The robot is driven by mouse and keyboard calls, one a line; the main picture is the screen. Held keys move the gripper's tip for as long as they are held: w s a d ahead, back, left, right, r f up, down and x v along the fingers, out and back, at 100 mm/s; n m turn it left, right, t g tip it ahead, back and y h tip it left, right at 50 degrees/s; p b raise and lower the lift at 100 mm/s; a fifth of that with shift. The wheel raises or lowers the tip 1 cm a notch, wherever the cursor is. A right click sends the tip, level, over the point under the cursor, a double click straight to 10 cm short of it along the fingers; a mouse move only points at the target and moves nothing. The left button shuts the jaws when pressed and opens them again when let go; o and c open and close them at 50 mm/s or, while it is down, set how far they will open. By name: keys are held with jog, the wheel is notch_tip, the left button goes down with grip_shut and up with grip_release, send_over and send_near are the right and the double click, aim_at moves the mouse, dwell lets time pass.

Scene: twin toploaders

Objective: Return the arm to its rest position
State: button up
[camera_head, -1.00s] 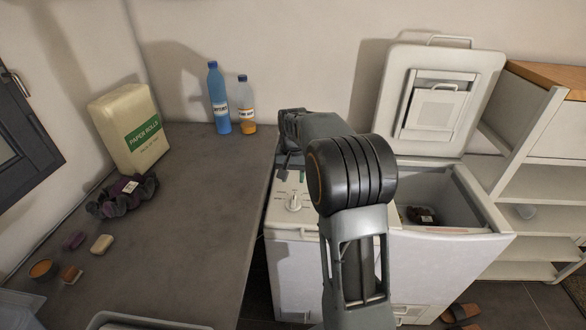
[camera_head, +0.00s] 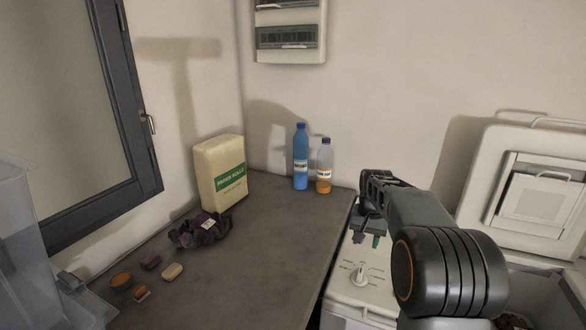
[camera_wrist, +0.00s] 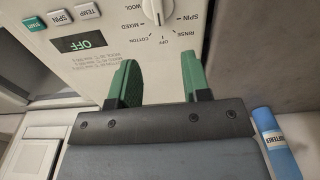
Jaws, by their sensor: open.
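My gripper (camera_head: 368,238) hangs over the control panel (camera_head: 345,284) of the left toploader, near its back edge. In the wrist view its two green fingers (camera_wrist: 160,78) stand apart with nothing between them. Beyond them that view shows the panel's dial (camera_wrist: 156,10), buttons and a display reading OFF (camera_wrist: 79,42). My arm reaches forward from the lower right of the head view. The right toploader's raised lid (camera_head: 535,190) stands open at the right; its tub is only partly in view.
A grey counter (camera_head: 240,270) lies left of the machines. A window (camera_head: 70,110) is at left, a wall box (camera_head: 290,32) above.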

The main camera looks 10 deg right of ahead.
jog(key=s+a+n+t, duration=0.1)
jog(key=s+a, duration=0.4)
jog(key=s, duration=0.6)
jog(key=s+a+n+t, duration=0.2)
jog(key=s+a+n, duration=0.2)
jog(key=s, duration=0.7)
jog(key=shift+a, duration=0.8)
jog(key=shift+s, duration=0.1)
jog(key=shift+n, duration=0.3)
jog(key=shift+a, duration=0.15)
